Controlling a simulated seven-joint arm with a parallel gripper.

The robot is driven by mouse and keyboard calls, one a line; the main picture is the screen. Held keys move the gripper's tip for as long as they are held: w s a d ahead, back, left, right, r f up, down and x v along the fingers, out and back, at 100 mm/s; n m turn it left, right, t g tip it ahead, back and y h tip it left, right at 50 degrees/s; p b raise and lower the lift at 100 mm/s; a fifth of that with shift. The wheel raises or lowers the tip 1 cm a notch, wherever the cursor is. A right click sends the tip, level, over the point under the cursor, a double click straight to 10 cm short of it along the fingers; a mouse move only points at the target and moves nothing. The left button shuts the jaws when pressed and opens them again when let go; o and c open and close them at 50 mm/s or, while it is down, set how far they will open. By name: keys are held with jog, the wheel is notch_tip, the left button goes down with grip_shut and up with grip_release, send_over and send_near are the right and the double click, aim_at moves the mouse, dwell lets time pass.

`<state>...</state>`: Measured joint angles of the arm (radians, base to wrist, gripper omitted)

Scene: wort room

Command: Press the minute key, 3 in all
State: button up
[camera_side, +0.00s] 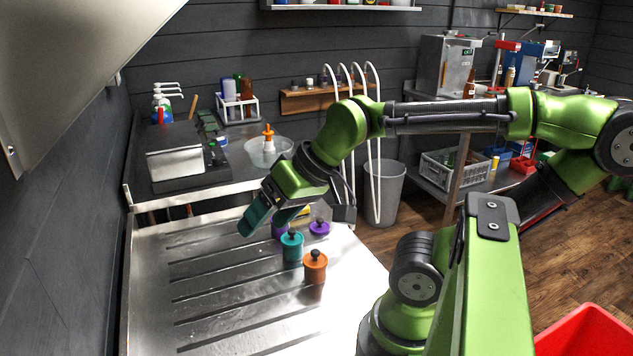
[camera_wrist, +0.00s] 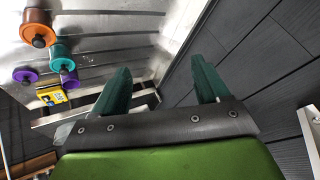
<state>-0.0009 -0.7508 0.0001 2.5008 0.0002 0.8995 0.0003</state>
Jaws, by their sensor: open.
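A small yellow device (camera_wrist: 52,95), which looks like a timer, lies at the left of the wrist view, beside the purple-lidded pots. A sliver of yellow (camera_side: 304,211) shows behind my gripper in the side view. Its keys are too small to make out, so I cannot tell which one is the minute key. My gripper (camera_side: 262,222) is over the far part of the steel drainboard, tilted, with its teal fingers apart and nothing between them. In the wrist view, my gripper (camera_wrist: 160,72) points at the board edge and dark wall, away from the yellow device.
An orange pot (camera_side: 315,267), a teal pot (camera_side: 291,246) and purple pots (camera_side: 319,228) stand close to the device on the ribbed drainboard (camera_side: 220,325). A back counter holds a clear bowl (camera_side: 283,153) and a scale-like machine (camera_side: 175,164). The board's left side is clear.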

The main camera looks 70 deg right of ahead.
grip_shut()
dwell(1.4)
